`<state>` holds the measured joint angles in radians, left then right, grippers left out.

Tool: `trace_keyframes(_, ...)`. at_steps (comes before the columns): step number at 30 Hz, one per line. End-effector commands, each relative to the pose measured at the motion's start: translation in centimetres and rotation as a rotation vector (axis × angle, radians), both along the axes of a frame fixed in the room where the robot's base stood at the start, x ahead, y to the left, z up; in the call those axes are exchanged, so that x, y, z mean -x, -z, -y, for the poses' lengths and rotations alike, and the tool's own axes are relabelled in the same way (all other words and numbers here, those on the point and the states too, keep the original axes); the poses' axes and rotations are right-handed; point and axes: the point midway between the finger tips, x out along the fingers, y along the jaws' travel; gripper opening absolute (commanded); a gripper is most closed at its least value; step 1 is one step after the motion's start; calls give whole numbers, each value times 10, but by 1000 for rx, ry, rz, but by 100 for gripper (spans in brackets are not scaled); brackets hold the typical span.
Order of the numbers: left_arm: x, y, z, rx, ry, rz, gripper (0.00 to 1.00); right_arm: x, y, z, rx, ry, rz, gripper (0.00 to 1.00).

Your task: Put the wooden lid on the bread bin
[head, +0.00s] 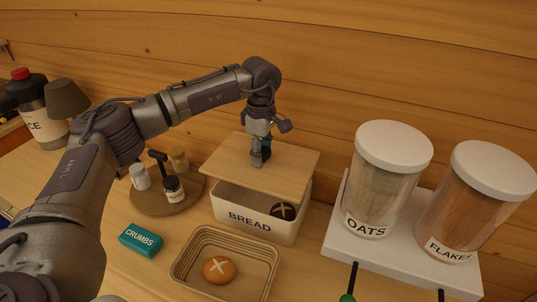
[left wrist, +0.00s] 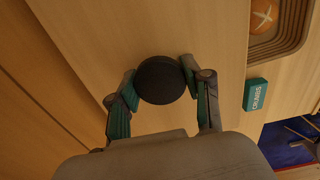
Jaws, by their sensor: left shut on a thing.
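The wooden lid (head: 293,172) is a flat pale board, held above the white bread bin (head: 288,236) marked BREAD. The lid covers the bin's rear part in the head view; the front of the opening shows below it, with a dark scored loaf (head: 283,210) inside. My left gripper (head: 261,158) points down at the lid's middle. In the left wrist view its fingers are shut on the lid's round dark knob (left wrist: 160,80), with the lid's wood (left wrist: 110,45) behind it. Whether the lid touches the bin's back rim is hidden. My right gripper is not in view.
A basket (head: 184,270) with a brown roll (head: 219,269) stands in front of the bin, beside a teal CRUMBS box (head: 141,240). A round board (head: 151,207) with small jars is left. OATS (head: 385,185) and FLAKES (head: 470,205) canisters stand on a white shelf at right.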

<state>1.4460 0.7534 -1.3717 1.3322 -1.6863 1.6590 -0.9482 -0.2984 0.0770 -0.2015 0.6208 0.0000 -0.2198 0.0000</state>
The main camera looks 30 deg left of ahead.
Motion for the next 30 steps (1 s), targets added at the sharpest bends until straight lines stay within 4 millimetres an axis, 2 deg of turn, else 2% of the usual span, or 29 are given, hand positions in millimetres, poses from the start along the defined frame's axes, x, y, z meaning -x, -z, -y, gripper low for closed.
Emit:
trace_keyframes(7,0,17,0,0,1,1,0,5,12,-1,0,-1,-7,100)
trace_keyframes(22,0,64,1,1,0,2,0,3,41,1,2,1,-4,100)
trace_keyframes(30,0,75,1,1,1,2,0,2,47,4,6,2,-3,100)
